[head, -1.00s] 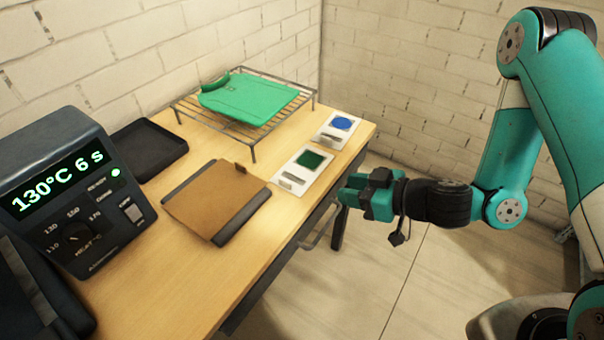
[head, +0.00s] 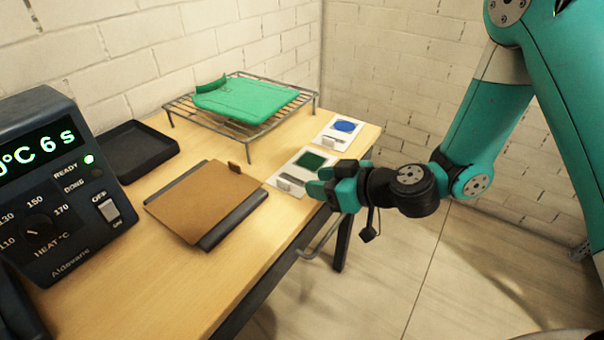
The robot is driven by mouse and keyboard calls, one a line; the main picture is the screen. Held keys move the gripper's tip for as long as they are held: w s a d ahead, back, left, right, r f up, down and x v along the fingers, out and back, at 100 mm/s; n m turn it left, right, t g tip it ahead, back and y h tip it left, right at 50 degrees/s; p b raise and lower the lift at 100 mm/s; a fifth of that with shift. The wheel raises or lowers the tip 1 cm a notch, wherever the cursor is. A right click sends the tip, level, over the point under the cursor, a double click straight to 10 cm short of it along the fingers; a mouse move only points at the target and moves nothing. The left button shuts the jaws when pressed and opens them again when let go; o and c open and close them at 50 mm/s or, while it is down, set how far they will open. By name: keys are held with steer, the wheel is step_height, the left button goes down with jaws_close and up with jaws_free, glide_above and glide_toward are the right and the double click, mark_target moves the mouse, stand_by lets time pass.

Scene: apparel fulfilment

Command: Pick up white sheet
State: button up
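Two white sheets lie flat on the wooden table near its right edge. I see nothing held, but the gap between the fingers is not clear, and contact with the sheet cannot be told.
A brown board on a dark plate (head: 235,218) lies left of the nearer sheet. A wire rack (head: 180,109) holds a green folded garment (head: 245,100) at the back. A black tray (head: 135,152) and a heat control box (head: 55,195) stand at the left. Floor is open right of the table.

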mark_target(283, 181)
steer(key=p+x, duration=0.3)
steer(key=x, duration=0.5)
steer(key=shift+w+a+f, duration=0.15)
steer(key=shift+a+f, duration=0.1)
steer(key=shift+a, duration=0.05)
jaws_close()
